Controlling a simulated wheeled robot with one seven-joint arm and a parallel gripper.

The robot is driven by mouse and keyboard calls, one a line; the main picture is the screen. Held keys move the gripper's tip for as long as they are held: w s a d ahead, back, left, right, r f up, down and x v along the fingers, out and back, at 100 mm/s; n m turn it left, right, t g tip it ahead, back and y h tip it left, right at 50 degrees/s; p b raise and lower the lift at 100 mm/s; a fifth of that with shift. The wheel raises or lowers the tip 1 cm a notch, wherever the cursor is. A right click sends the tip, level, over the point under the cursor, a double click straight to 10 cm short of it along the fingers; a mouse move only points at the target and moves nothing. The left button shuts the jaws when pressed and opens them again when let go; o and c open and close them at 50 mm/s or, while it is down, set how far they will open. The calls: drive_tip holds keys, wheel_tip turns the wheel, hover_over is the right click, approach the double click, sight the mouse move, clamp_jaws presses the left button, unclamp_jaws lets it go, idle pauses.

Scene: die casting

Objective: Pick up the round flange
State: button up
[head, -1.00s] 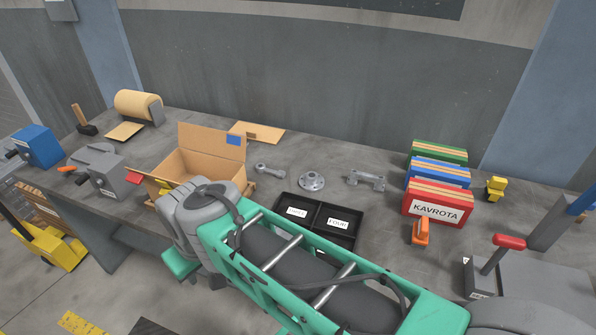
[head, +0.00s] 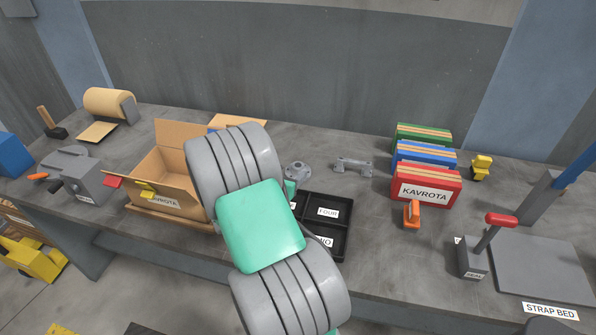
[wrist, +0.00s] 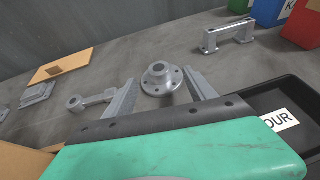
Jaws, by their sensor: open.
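The round flange (head: 298,172) is a grey metal disc with a raised hub and bolt holes. It lies on the bench behind the black tray, partly hidden by my arm in the head view. In the wrist view the flange (wrist: 161,78) sits just beyond and between the tips of my gripper (wrist: 160,98). My gripper is open and empty, one finger to each side. The fingers are hidden behind my arm in the head view.
A connecting rod (wrist: 92,100) lies left of the flange, and a bracket (head: 352,166) lies right. The labelled black tray (head: 345,198) is in front. An open cardboard box (head: 165,180) stands left; colored boxes (head: 425,188) stand right.

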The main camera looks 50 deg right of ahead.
sight(296, 168)
drive_tip(key=x, duration=0.6)
drive_tip(key=shift+w+f, duration=0.1)
drive_tip(key=shift+f, duration=0.15)
drive_tip(key=shift+a, duration=0.1)
drive_tip(key=shift+c, duration=0.6)
clamp_jaws()
drive_tip(key=shift+r, duration=0.15)
